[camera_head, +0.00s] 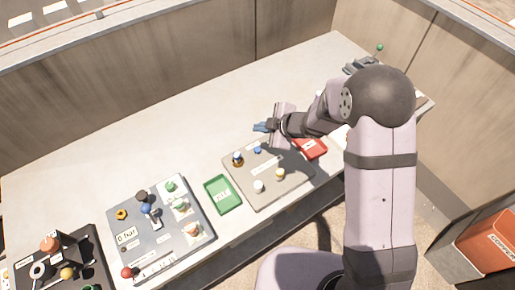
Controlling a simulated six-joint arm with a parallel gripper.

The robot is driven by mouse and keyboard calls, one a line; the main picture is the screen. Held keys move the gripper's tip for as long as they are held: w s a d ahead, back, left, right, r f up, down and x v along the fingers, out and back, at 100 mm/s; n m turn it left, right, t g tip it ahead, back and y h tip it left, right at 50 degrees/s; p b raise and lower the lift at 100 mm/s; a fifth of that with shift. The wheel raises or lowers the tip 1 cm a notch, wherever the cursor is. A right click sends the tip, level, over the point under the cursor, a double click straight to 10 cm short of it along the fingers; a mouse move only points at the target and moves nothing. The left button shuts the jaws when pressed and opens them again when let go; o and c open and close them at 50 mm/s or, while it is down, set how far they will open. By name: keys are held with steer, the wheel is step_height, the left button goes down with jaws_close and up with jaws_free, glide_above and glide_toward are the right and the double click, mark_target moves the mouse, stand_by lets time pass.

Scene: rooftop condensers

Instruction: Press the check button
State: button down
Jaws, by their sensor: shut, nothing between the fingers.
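A grey panel (240,180) lies on the bench with several round button-like parts on it: a dark one with an orange-brown base (238,159), a blue one (257,149), a white one (258,186) and a yellow one (280,174). The label in its middle is too small to read, so I cannot tell which part is the check button. My gripper (259,127) is shut and empty, with blue fingertips pointing left. It is near the panel's far edge, just beyond the blue button in the picture. Its height above the bench is unclear.
A green tray (210,191) lies left of the panel and a red tray (313,149) right of it, partly behind my arm. A larger grey board (170,238) with knobs and a gauge label is farther left. A dark board (92,254) is at lower left. The bench's back left is clear.

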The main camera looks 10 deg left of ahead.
steer(key=b, duration=0.7)
glide_above(260, 151)
steer(key=shift+f, duration=3.45)
steer(key=shift+f+b, duration=0.75)
steer(key=shift+f, duration=0.2)
steer(key=shift+f, duration=0.45)
steer(key=shift+f+b, duration=0.65)
steer(key=shift+b, duration=0.05)
steer(key=shift+r, duration=0.15)
steer(key=shift+r+p, duration=0.95)
steer(key=shift+p, duration=0.15)
step_height(260, 151, up, 5)
steer(key=p, duration=0.5)
